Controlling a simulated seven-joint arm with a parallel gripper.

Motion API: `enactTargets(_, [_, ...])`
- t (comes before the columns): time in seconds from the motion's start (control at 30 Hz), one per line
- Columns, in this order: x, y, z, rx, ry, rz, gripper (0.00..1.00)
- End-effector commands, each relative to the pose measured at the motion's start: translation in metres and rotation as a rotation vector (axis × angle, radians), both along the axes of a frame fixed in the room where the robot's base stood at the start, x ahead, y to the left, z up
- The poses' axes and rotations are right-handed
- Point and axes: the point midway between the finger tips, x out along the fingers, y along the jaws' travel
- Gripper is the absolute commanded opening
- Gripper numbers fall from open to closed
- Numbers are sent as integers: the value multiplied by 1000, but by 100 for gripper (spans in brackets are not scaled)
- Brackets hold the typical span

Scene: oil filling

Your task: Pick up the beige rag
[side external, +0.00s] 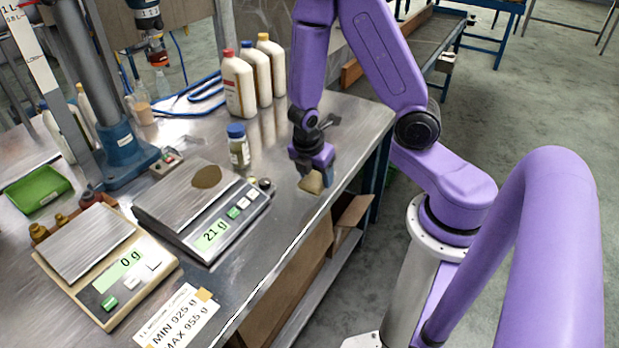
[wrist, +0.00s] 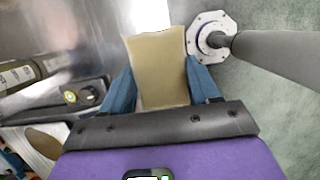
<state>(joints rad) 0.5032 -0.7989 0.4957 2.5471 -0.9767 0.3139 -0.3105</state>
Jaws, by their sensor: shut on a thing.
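The beige rag (side external: 311,184) hangs in my gripper (side external: 314,176) near the front edge of the metal bench, in the side external view. In the wrist view the rag (wrist: 158,66) is a flat beige piece between the two blue fingers of my gripper (wrist: 160,88). The gripper is shut on it. In the side external view the rag is small and partly covered by the fingers. I cannot tell whether its lower end touches the bench.
A scale reading 21 g (side external: 205,225) with a brown patch on its plate stands left of my gripper. A blue-capped jar (side external: 238,150) and several white bottles (side external: 238,88) stand behind. Another scale reads 0 g (side external: 125,280). The bench's front edge (side external: 262,281) is close by.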

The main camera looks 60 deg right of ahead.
Motion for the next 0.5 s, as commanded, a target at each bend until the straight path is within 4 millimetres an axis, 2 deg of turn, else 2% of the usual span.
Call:
enactTargets(0.27, [-10,1,14,-3,-5,1,31])
enactTargets(0.5, [-26,4,25,0,-3,2,31])
